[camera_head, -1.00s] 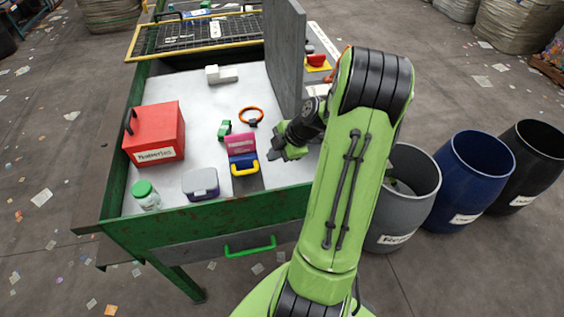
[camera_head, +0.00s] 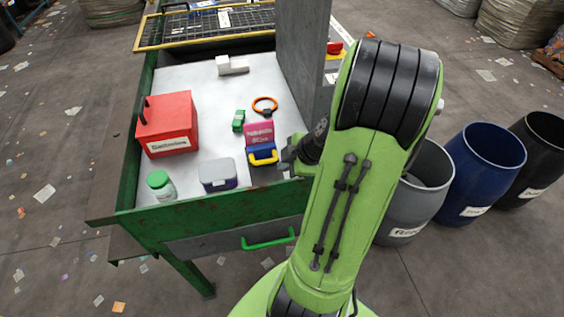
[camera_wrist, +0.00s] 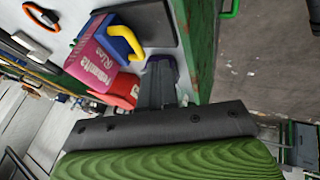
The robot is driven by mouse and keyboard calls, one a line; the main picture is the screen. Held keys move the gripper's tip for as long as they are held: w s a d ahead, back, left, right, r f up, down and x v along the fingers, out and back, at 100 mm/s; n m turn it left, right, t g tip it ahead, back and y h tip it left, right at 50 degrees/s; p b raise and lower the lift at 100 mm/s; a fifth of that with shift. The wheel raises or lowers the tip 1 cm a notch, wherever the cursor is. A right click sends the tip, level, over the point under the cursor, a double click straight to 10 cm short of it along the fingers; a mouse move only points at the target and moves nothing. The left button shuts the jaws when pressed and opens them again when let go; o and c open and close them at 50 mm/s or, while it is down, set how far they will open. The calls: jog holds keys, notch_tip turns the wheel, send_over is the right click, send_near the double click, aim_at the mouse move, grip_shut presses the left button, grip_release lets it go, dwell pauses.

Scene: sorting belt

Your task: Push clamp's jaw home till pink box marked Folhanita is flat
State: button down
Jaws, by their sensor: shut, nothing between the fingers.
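The pink box (camera_head: 259,135) stands against the blue jaw (camera_head: 262,148) of the clamp, which has a yellow handle (camera_head: 263,158). In the wrist view, the pink box (camera_wrist: 94,62) shows white lettering, the blue jaw (camera_wrist: 116,35) is behind it, and the yellow handle (camera_wrist: 128,42) sticks out toward a dark plate (camera_wrist: 150,22). I cannot tell how flat the box is. My gripper (camera_head: 285,161) is shut and empty, just right of the yellow handle; a gap shows between them in the wrist view (camera_wrist: 158,80).
A red box (camera_head: 168,125), a grey-lidded container (camera_head: 218,175) and a green-capped jar (camera_head: 160,185) stand to the left. A small green object (camera_head: 238,121) and an orange ring (camera_head: 265,105) lie behind. A tall grey panel (camera_head: 303,60) rises at right.

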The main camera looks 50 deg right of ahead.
aim_at(266, 160)
jog(key=x, duration=0.3)
jog(key=b+x, duration=0.1)
jog(key=x, duration=0.2)
jog(key=shift+w+a+f, duration=0.15)
jog(key=shift+a, duration=0.1)
jog(key=w+d, duration=0.2)
jog(key=w, duration=0.1)
jog(key=shift+f+p, duration=0.25)
jog(key=shift+p, duration=0.05)
jog(key=shift+w+d, duration=0.1)
jog(key=shift+d, duration=0.05)
jog(key=shift+w, duration=0.1)
jog(key=shift+w+d+f+b, duration=0.1)
jog(key=shift+w+d+b, duration=0.25)
jog(key=shift+b, duration=0.05)
jog(key=shift+w+d, duration=0.2)
jog(key=shift+w, duration=0.2)
jog(key=shift+a, duration=0.1)
